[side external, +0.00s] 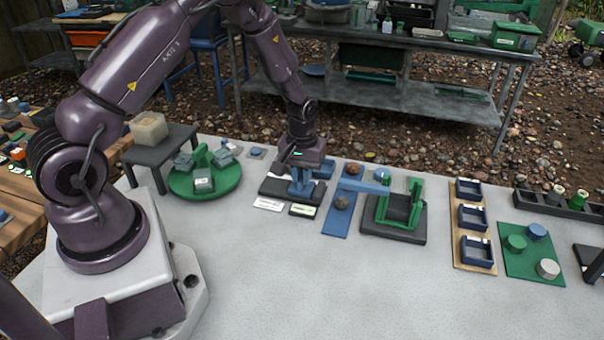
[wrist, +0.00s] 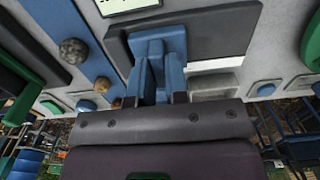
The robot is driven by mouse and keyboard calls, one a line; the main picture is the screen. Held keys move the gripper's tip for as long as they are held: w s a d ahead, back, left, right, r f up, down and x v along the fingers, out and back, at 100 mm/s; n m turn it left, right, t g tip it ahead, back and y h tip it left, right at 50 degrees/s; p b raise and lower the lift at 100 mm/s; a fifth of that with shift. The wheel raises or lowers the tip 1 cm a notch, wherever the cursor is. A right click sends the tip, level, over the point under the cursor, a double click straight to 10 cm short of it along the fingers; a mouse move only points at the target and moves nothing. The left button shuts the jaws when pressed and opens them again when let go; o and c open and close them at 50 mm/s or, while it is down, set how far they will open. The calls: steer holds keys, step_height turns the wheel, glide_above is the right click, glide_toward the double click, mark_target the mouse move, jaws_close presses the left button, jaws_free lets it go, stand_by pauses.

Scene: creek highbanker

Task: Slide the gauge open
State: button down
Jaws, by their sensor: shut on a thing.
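The gauge appears to be the blue fixture on a dark base plate (side external: 275,187) left of the middle of the worktop. The base plate also shows in the wrist view (wrist: 222,36). My gripper (side external: 302,187) points down over it and is shut on a blue piece (wrist: 156,48) of the gauge. In the wrist view my fingers (wrist: 160,88) are close together around that piece. The fingers hide much of the gripped piece, so I cannot tell how far the gauge is open.
A blue strip with round stones (side external: 337,222) and a green fixture on a dark base (side external: 395,234) stand right. A green turntable (side external: 222,188) stands left. The front worktop is clear.

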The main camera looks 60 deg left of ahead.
steer(key=shift+s+a, duration=1.85)
steer(key=c, duration=1.2)
jaws_free()
step_height(320, 180, up, 7)
